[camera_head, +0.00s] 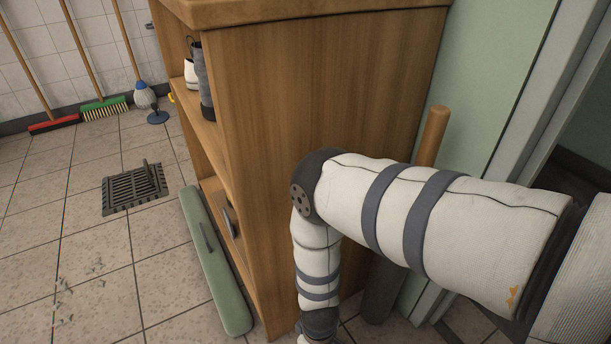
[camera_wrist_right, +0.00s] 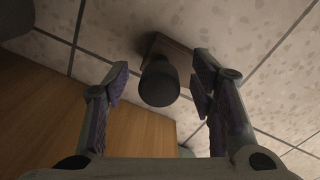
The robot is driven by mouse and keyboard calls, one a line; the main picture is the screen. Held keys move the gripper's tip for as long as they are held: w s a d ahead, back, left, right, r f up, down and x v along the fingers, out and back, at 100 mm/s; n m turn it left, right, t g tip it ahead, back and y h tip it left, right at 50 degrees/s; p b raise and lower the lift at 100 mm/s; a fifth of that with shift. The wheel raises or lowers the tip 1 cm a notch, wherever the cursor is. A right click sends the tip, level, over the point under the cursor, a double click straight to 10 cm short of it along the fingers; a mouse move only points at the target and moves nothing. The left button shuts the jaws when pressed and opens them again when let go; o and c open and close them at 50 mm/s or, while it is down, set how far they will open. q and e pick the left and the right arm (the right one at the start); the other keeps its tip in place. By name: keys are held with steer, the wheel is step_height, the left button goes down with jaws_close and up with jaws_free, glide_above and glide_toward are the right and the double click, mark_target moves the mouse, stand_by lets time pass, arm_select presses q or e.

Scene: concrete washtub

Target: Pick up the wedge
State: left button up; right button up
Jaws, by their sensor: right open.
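In the right wrist view, a dark rounded knob (camera_wrist_right: 159,88) stands on a small brown block (camera_wrist_right: 174,47) on the tiled floor. This looks like the wedge, though its full shape is hidden behind the knob. My right gripper (camera_wrist_right: 160,80) is open, with one finger on each side of the knob. There is a visible gap on both sides, and nothing is gripped. In the head view I cannot make out the wedge, and my right arm reaches down past the bottom edge, so that gripper is out of that frame. My left gripper is in neither view.
A wooden cabinet (camera_head: 315,110) stands close beside my right arm. A long green panel (camera_head: 215,262) with a handle lies at its base. A wooden-tipped pole (camera_head: 434,135) stands behind my arm. A floor grate (camera_head: 130,190) and brooms (camera_head: 104,107) are left; floor there is open.

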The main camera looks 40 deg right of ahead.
steer(key=shift+r, duration=0.15)
jaws_close()
steer(key=shift+r, duration=0.1)
